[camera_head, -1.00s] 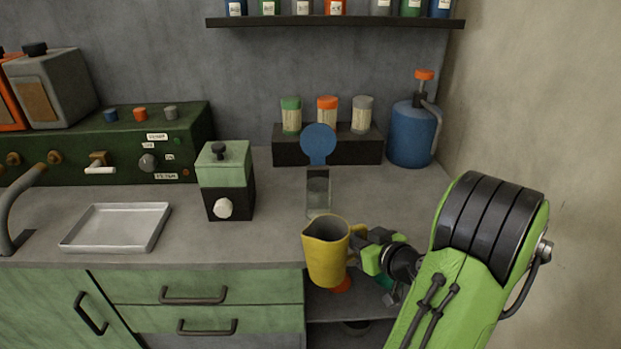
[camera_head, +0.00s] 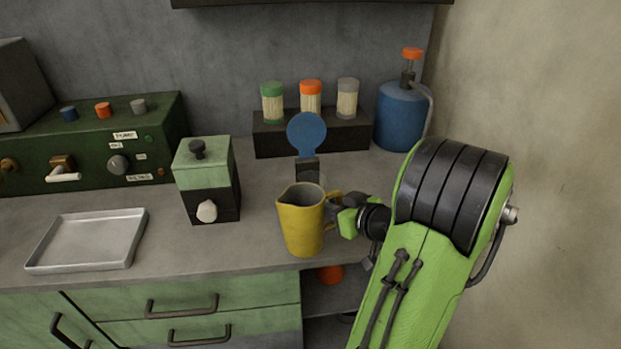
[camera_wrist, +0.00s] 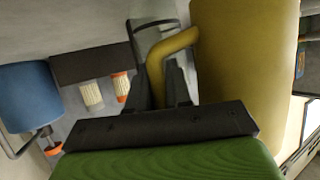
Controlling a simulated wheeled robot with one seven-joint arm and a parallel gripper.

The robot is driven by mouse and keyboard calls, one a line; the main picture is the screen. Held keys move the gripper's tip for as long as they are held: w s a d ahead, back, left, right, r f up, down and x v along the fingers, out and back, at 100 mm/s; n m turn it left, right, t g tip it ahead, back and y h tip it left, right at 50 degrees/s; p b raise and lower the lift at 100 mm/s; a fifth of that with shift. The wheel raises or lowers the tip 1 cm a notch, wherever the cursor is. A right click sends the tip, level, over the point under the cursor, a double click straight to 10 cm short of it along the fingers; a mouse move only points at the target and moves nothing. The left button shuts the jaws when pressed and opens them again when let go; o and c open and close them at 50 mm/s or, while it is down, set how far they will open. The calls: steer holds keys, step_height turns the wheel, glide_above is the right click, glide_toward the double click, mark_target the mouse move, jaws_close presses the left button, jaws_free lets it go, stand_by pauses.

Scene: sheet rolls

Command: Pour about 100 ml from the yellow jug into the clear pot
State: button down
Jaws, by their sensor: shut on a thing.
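The yellow jug (camera_head: 301,228) is roughly upright near the front edge of the counter, its spout to the left. My gripper (camera_head: 337,207) is shut on its handle from the right. In the wrist view the jug (camera_wrist: 245,70) fills the right side, and its handle (camera_wrist: 172,46) lies between my gripper's fingers (camera_wrist: 165,88). The clear pot is mostly hidden behind the jug in the head view. A clear-walled vessel, apparently the pot, shows beyond the handle in the wrist view (camera_wrist: 150,38). A blue disc (camera_head: 306,132) stands up above a dark part behind the jug. The jug's contents cannot be made out.
A green and black box (camera_head: 208,182) with a white knob stands left of the jug, and a metal tray (camera_head: 88,240) lies farther left. A dark rack (camera_head: 345,137) with three capped jars and a blue pump bottle (camera_head: 402,115) stand behind. The wall is close on the right.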

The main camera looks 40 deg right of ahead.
step_height(320, 180, up, 7)
steer(key=d+m+g+y+p, duration=0.1)
steer(key=m+g+y+p, duration=0.3)
steer(key=p, duration=2)
steer(key=f+g+y+p, duration=0.1)
steer(key=f+g+p, duration=0.1)
steer(key=a+f+g+y+p, duration=0.1)
steer(key=f+y+p, duration=0.1)
steer(key=shift+s+a+f+m+g, duration=0.15)
steer(key=shift+s+f+m+g, duration=0.05)
steer(key=shift+m+g, duration=0.2)
steer(key=shift+a+r+y+p, duration=0.1)
steer(key=shift+r+y+p, duration=0.05)
steer(key=shift+y+p, duration=0.35)
steer(key=shift+s+a+f+m+g+y, duration=0.15)
steer(key=shift+f+m+g+y, duration=0.2)
steer(key=shift+g+y, duration=0.2)
